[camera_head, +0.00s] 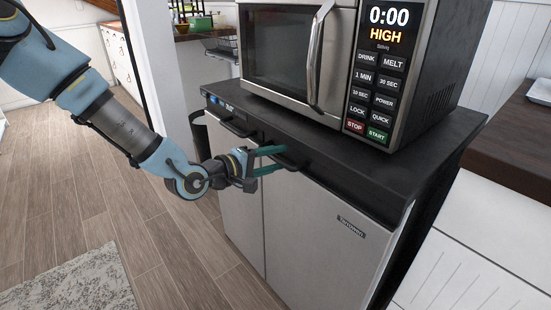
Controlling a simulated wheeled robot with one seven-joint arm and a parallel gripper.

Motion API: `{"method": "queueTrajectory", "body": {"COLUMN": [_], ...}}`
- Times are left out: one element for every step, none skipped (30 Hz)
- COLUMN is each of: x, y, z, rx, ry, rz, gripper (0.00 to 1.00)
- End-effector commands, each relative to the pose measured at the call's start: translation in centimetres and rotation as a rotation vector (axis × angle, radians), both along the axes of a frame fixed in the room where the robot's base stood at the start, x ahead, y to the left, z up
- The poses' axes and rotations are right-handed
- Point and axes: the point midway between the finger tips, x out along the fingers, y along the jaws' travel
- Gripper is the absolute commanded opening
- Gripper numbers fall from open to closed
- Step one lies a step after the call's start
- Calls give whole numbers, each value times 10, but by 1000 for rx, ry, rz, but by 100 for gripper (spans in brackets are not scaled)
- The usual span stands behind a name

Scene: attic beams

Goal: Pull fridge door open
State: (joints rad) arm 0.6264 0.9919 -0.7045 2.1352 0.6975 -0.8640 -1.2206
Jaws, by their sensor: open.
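The fridge is a low silver unit with a black top and two doors side by side. My gripper (277,160) reaches in from the left at the right door's handle. Its green fingers are open, one above the other, with the tips close to the handle. I cannot tell whether they touch it.
A microwave (295,55) stands on the fridge's black top (300,133). A white cabinet with a dark wooden counter (510,140) stands close on the right. The wooden floor (150,235) at left is clear, with a grey rug (75,285) in front.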

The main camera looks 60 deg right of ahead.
Motion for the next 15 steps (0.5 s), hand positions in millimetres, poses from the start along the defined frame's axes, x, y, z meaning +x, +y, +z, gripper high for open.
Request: {"method": "queueTrajectory", "body": {"x": [0, 0, 0, 0, 0, 0, 0, 0, 0, 0, 0, 0, 0, 0, 0], "y": [0, 0, 0, 0, 0, 0, 0, 0, 0, 0, 0, 0, 0, 0, 0], "z": [0, 0, 0, 0, 0, 0, 0, 0, 0, 0, 0, 0, 0, 0, 0], "rx": [0, 1, 0, 1, 1, 1, 0, 0, 0, 0, 0, 0, 0, 0, 0], "ry": [0, 0, 0, 0, 0, 0, 0, 0, 0, 0, 0, 0, 0, 0, 0], "rz": [0, 0, 0, 0, 0, 0, 0, 0, 0, 0, 0, 0, 0, 0, 0], "gripper": [48, 48, 48, 48, 48, 48, 46, 43, 38, 35, 32, 27, 24, 20, 16]}}
